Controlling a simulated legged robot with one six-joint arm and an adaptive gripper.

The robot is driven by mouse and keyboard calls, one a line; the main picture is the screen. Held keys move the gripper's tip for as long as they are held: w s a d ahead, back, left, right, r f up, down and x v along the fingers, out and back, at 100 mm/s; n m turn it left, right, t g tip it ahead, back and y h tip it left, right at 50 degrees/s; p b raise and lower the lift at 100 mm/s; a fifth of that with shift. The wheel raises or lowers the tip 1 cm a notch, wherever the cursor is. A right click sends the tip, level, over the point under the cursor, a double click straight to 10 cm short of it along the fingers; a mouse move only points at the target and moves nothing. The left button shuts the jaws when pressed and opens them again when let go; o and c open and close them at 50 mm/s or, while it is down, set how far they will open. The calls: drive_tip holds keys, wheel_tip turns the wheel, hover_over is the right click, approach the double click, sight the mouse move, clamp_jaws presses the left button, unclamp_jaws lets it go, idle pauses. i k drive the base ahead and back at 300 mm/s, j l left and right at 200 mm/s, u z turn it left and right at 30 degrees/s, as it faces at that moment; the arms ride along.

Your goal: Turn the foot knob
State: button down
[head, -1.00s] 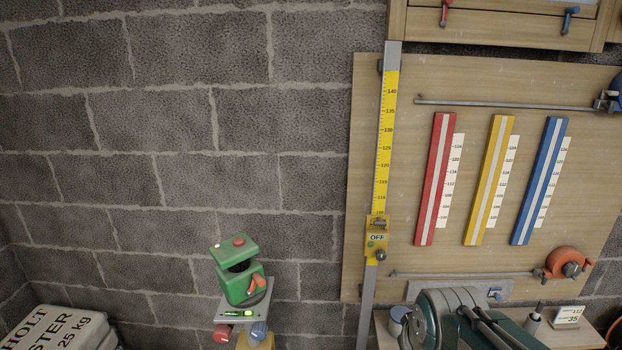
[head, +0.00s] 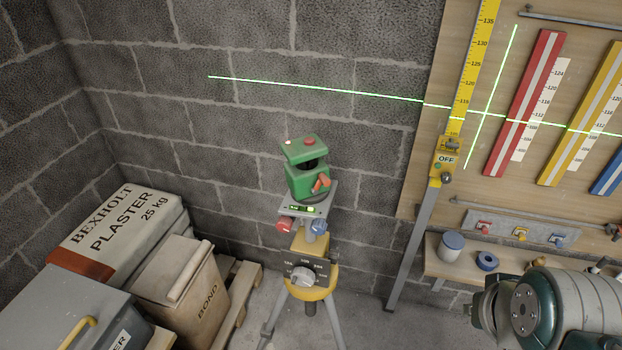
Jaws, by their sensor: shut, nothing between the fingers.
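A green laser level (head: 307,182) with a red button stands on a grey plate (head: 322,196) on a yellow tripod (head: 318,292). A bubble vial (head: 303,209) lies at the plate's front. Under the plate are a red knob (head: 285,224) at left and a blue knob (head: 319,226) at right. A pale round knob (head: 303,277) sits on a dark marked dial plate on the tripod's yellow body. No label shows which is the foot knob. Part of my arm shows at the lower right, apart from the tripod; my gripper is out of sight.
Bexholt plaster bags (head: 122,222), a Bond bag (head: 180,285) and a grey case (head: 85,310) stand left of the tripod. A measuring staff (head: 465,100) with an OFF box (head: 446,159) stands right. A shelf (head: 435,262) holds a tin and a blue ring.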

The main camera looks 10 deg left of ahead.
sight(285, 224)
drive_tip(key=u, duration=1.25)
